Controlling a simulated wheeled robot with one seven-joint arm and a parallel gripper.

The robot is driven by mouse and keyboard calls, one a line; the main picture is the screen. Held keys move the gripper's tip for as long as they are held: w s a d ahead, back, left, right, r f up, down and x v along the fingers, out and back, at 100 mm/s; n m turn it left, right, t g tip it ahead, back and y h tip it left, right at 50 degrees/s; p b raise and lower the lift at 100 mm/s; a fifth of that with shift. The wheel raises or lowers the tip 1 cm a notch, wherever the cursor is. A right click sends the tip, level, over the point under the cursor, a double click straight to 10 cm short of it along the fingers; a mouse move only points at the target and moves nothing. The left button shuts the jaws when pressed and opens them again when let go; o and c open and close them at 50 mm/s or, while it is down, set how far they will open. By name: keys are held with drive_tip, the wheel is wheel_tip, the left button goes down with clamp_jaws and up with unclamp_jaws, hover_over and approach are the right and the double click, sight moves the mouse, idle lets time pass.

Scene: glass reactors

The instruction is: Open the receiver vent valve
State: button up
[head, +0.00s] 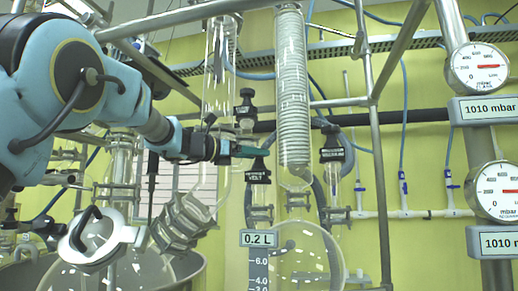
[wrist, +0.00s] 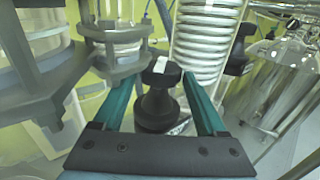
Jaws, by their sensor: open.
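The vent valve is a black knob (wrist: 157,98) with a white mark on top, between my open fingers in the wrist view. My gripper (wrist: 157,88) has a teal finger on each side of it. I cannot tell if either finger touches the knob. In the head view, my gripper (head: 250,152) reaches in from the left, at the top of a glass fitting. A black label (head: 258,172) there reads VENT; its smaller line is too blurred to read. My fingers partly hide the knob in the head view.
A glass coil condenser (head: 293,95) stands just right of my gripper. A round flask (head: 305,258) marked 0.2 L is below. Another black-labelled valve (head: 332,155) is to the right. Metal rods and a glass column (head: 220,75) crowd the space. Pressure gauges (head: 478,66) stand far right.

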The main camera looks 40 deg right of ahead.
drive_tip(key=shift+s+d+p, duration=0.15)
drive_tip(key=shift+d+p, duration=0.15)
drive_tip(key=shift+d, duration=0.9)
drive_tip(key=c, duration=1.1)
drive_tip(key=shift+f+t+b, duration=0.1)
drive_tip(key=shift+t+b, duration=0.2)
drive_tip(key=shift+b, duration=0.1)
